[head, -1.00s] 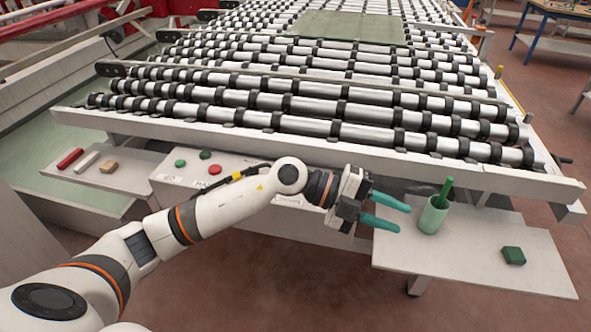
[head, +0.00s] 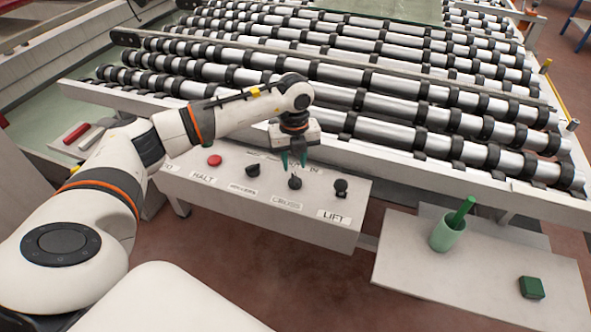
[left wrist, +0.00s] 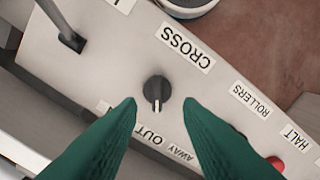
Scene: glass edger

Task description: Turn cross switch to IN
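The cross switch (head: 295,184) is a small black knob on the light panel, above the CROSS label (head: 287,201). In the left wrist view the switch (left wrist: 157,90) has a white mark that points toward the OUT label (left wrist: 150,136). Another small label (left wrist: 103,106) beside OUT is partly hidden by a finger, and I cannot read it there. My left gripper (head: 294,164) points down over the switch, with green fingers apart. In the wrist view its fingertips (left wrist: 161,103) stand on either side of the knob, open, with visible gaps. My right gripper is not in view.
The rollers knob (head: 252,170) and red HALT button (head: 214,160) are left of the switch; the lift switch (head: 341,187) is close on its right. The roller bed rail (head: 400,160) runs behind the panel. A green cup (head: 447,234) and green block (head: 531,287) are on the right shelf.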

